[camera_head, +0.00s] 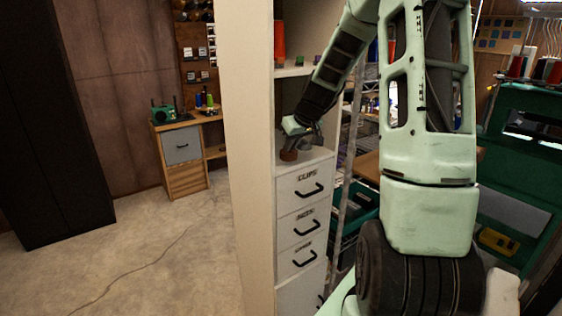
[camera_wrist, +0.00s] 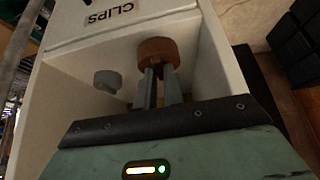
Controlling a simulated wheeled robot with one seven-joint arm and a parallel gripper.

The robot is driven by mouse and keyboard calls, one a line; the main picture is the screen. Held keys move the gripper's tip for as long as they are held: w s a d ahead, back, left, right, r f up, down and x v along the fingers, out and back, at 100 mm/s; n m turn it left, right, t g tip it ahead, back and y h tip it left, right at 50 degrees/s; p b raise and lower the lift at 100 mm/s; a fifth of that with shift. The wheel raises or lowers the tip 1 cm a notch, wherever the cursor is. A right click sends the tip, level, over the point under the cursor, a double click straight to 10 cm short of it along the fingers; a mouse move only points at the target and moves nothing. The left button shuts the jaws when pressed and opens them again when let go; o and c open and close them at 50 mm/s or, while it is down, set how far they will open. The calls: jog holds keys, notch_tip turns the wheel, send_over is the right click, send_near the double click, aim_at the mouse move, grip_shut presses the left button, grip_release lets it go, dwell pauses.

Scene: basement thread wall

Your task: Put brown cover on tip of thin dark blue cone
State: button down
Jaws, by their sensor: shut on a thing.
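A round brown cover (camera_wrist: 156,50) is between the fingertips of my gripper (camera_wrist: 160,73) in the wrist view. The gripper is shut on it, over the shelf top above the drawer marked CLIPS. In the head view the brown cover (camera_head: 288,155) shows at the lower end of my gripper (camera_head: 291,143), at that shelf top; whether it touches the surface is unclear. A small dark blue upright thing (camera_head: 198,101) stands on the far desk; it is too small to tell whether it is the thin cone.
The small wooden desk (camera_head: 183,180) stands farther back.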

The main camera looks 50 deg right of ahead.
jog(key=s+a+b, duration=0.2)
jog(key=s+b, duration=0.5)
jog(key=s, duration=0.3)
jog(key=shift+a, duration=0.25)
